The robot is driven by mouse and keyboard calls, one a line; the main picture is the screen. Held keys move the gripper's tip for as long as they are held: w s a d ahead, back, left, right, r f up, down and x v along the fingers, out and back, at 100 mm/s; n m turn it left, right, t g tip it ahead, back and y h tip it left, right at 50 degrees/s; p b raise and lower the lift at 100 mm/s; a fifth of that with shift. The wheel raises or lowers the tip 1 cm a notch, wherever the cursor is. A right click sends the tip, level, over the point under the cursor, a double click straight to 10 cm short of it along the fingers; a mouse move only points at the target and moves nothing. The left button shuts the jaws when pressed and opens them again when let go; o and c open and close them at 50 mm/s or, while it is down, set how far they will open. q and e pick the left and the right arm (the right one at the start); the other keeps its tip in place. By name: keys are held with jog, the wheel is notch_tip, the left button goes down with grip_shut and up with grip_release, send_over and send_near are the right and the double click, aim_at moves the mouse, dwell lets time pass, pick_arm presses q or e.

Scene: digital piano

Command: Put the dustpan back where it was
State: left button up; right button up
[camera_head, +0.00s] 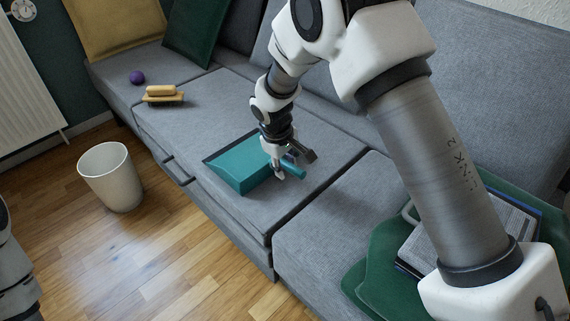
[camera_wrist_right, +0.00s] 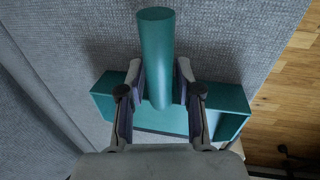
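The teal dustpan (camera_head: 240,166) is at the middle of the grey sofa (camera_head: 330,142), on or just above a seat cushion. Its handle points to the right in the head view. My right gripper (camera_head: 279,173) is at the handle. In the right wrist view, the fingers (camera_wrist_right: 160,95) lie on both sides of the round handle (camera_wrist_right: 155,50) and appear closed against it, with the pan (camera_wrist_right: 228,108) beyond. My left gripper is not in view.
A yellow brush-like object (camera_head: 162,94) and a purple ball (camera_head: 137,77) lie farther left on the sofa. A white bin (camera_head: 111,178) stands on the wooden floor. A green cushion (camera_head: 366,285) and a book (camera_head: 480,225) lie at the right.

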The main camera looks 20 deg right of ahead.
jog(key=shift+r, duration=0.1)
notch_tip(320, 180, up, 12)
jog(key=s+a+p, duration=0.1)
jog(key=a+p, duration=0.1)
jog(key=p, duration=0.3)
jog(key=shift+a, duration=0.15)
